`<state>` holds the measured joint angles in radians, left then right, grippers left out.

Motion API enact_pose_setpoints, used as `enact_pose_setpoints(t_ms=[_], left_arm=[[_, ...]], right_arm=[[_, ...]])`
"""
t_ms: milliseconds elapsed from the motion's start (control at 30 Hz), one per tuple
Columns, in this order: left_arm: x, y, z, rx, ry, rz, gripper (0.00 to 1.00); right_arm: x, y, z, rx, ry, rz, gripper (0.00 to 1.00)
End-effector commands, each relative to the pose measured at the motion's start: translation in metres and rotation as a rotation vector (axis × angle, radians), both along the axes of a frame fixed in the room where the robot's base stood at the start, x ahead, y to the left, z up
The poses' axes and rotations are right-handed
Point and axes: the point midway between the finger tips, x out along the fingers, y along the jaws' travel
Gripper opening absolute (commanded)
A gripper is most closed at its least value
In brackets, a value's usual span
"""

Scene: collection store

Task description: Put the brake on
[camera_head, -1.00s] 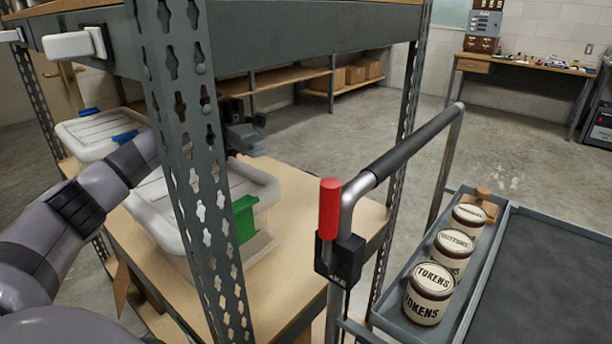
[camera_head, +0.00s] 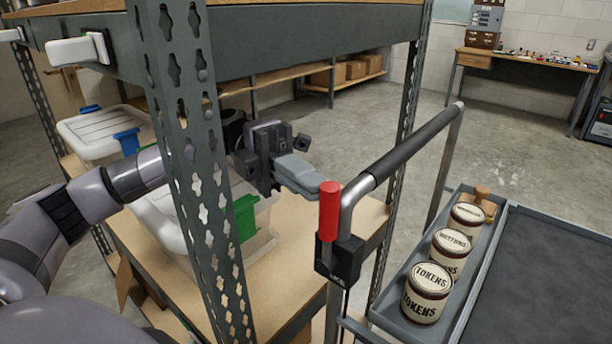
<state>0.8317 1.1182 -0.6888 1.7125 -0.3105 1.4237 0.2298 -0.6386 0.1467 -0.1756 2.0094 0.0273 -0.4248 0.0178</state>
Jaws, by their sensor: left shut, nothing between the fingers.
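The brake lever has a red grip (camera_head: 329,211) that stands upright from a black bracket (camera_head: 339,258) on the cart's handle post. My left gripper (camera_head: 318,187) is shut and empty. Its fingertips are right beside the upper left side of the red grip; I cannot tell whether they touch it. My left arm passes behind the near shelf post to get there. The cart's push handle (camera_head: 415,142) has a black sleeve and rises just right of the lever. My right gripper is not in view.
The perforated shelf post (camera_head: 187,150) stands in front of my left arm. Plastic bins, one with a green latch (camera_head: 246,217), sit on the wooden shelf (camera_head: 290,262). Several labelled tins (camera_head: 427,293) stand in the cart's tray. A workbench (camera_head: 530,62) is at the back right.

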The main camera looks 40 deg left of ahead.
Motion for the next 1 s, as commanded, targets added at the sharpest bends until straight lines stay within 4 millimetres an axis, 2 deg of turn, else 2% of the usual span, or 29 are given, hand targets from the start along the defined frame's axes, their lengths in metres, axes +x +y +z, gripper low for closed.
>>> enact_pose_setpoints(t_ms=[467, 733, 1000], left_arm=[[-0.001, -0.003, 0.001, 0.006, -0.001, 0.0, 0.0], [-0.002, -0.013, 0.01, 0.102, -0.011, -0.002, 0.0], [-0.004, -0.037, 0.016, 0.31, -0.029, -0.004, 0.0]], right_arm=[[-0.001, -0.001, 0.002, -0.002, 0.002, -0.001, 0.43], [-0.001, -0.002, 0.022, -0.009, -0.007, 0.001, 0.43], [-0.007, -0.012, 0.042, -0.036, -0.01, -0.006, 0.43]])
